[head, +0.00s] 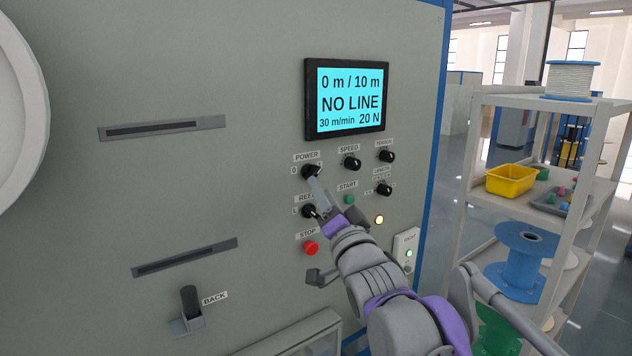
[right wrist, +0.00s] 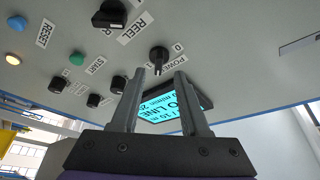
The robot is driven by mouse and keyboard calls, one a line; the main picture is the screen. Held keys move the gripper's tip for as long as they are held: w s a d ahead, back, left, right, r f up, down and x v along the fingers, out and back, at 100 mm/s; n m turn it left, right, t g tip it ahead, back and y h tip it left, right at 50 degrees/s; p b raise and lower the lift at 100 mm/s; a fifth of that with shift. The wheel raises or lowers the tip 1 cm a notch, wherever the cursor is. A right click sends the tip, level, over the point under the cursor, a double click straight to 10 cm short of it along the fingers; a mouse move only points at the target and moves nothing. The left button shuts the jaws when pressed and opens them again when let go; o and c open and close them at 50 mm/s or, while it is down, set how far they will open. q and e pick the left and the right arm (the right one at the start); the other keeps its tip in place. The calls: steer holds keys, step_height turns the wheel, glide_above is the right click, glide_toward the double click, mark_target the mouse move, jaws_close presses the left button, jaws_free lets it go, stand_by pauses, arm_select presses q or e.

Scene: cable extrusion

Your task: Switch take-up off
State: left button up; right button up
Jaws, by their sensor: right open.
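The black POWER knob (head: 309,172) is on the grey machine panel, below the display (head: 347,102), which is lit and reads "0 m / 10 m", "NO LINE". My right gripper (head: 316,182) is at the POWER knob. In the right wrist view, its two fingers (right wrist: 159,76) are apart, with the POWER knob (right wrist: 158,56) showing in line with the gap between their tips. I cannot tell whether they touch it. The knob carries marks 0 and 1; which one it points to is unclear. My left gripper is not in view.
The REEL knob (head: 309,211) and red STOP button (head: 310,248) are just below. SPEED (head: 351,163), TENSION (head: 387,156) and LENGTH (head: 384,189) knobs and a green START button (head: 349,199) lie to the right. A shelf (head: 545,101) with spools stands at right.

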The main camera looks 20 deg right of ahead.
mark_target(312, 173)
steer(key=shift+x, duration=2.3)
jaws_close()
